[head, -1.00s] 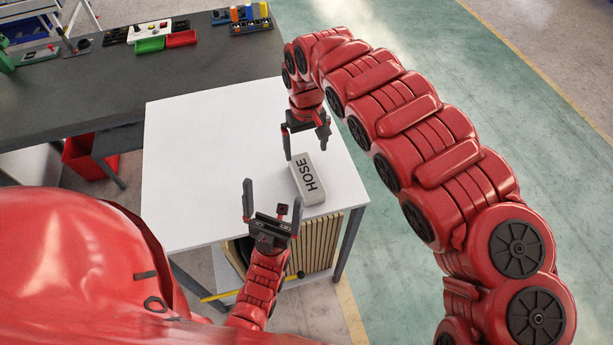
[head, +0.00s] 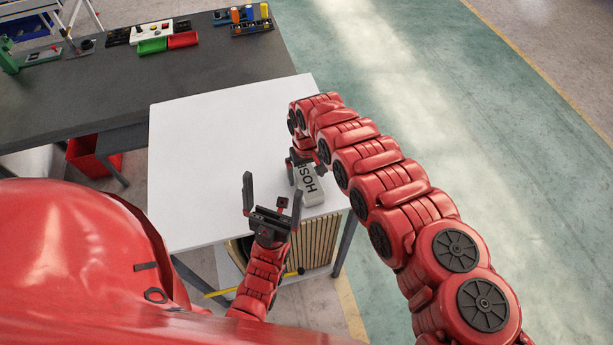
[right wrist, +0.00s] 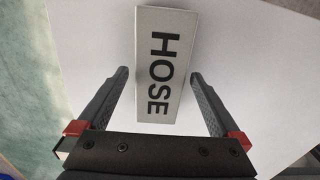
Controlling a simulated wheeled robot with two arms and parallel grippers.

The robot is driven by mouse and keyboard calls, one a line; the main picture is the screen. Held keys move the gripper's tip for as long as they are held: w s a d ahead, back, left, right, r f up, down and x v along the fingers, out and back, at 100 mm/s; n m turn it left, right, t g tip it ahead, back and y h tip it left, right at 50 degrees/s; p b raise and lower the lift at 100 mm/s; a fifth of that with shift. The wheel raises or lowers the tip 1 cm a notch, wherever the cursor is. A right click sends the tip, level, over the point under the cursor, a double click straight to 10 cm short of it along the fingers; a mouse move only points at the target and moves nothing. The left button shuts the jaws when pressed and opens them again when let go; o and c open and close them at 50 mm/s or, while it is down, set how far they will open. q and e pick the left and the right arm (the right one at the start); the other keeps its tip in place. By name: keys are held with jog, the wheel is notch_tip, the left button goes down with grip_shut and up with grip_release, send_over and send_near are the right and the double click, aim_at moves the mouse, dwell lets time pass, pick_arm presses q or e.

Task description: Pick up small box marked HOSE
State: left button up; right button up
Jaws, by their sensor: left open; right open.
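The small box marked HOSE (head: 311,191) is pale grey with black letters and lies on the white table (head: 205,140). In the head view my right gripper partly covers its far end. In the right wrist view the box (right wrist: 165,65) lies between and ahead of the fingertips of my open right gripper (right wrist: 158,80), with a gap on both sides. My right gripper (head: 303,172) is above the far end of the box in the head view. My left gripper (head: 271,192) is open and empty, to the left of the box, with its fingers pointing away from me.
A dark workbench (head: 90,95) adjoins the table at the far left. It holds a green bin (head: 152,46), a red bin (head: 183,40) and small parts. A red crate (head: 88,158) is below the bench. The table's left and middle are clear.

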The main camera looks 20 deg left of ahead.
jog(key=shift+s+a+f, duration=0.1)
jog(key=shift+f, duration=1)
jog(key=c, duration=1.4)
